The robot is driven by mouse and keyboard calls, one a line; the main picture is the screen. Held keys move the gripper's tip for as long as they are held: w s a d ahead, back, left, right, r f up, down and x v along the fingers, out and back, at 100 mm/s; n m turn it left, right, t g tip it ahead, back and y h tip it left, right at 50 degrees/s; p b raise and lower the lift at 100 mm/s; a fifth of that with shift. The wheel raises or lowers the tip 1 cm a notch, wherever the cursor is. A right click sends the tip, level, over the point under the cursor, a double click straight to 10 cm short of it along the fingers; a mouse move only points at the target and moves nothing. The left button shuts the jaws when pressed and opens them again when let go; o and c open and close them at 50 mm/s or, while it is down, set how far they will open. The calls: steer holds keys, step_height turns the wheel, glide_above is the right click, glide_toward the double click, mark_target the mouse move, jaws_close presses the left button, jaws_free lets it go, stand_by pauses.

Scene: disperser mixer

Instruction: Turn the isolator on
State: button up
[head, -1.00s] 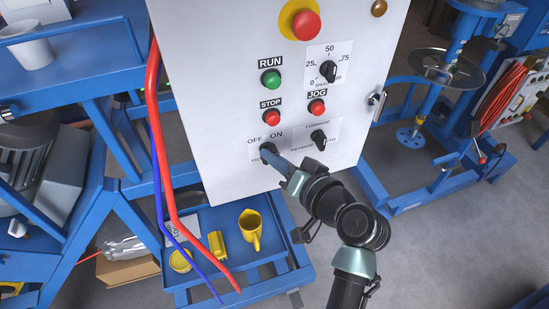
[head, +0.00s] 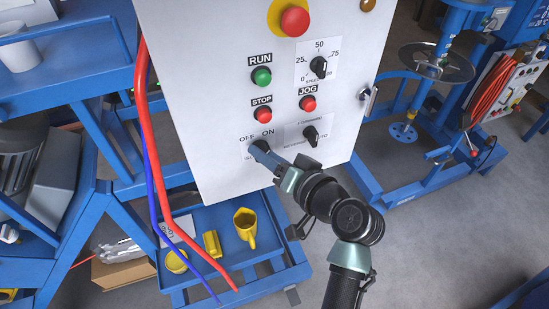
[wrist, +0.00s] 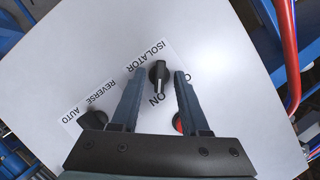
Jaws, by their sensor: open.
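The isolator is a black rotary knob (wrist: 158,74) low on the white control panel, at the lower left in the head view (head: 258,146). The labels OFF and ON are above it there. In the wrist view its bar lies roughly up-down, with one end toward the ON label (wrist: 158,98); OFF is mostly hidden by a finger. My gripper (wrist: 156,75) is open, its two fingertips on either side of the knob with a gap at each side. In the head view my gripper (head: 262,153) partly covers the knob.
A black AUTO/REVERSE selector (head: 311,136) is right of the isolator. Red STOP (head: 263,115) and JOG (head: 308,103) buttons and a green RUN button (head: 262,77) are above. A red hose (head: 147,120) runs along the panel's left edge. A blue tray (head: 225,250) stands below.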

steer(key=b+v, duration=0.3)
steer(key=v, duration=1)
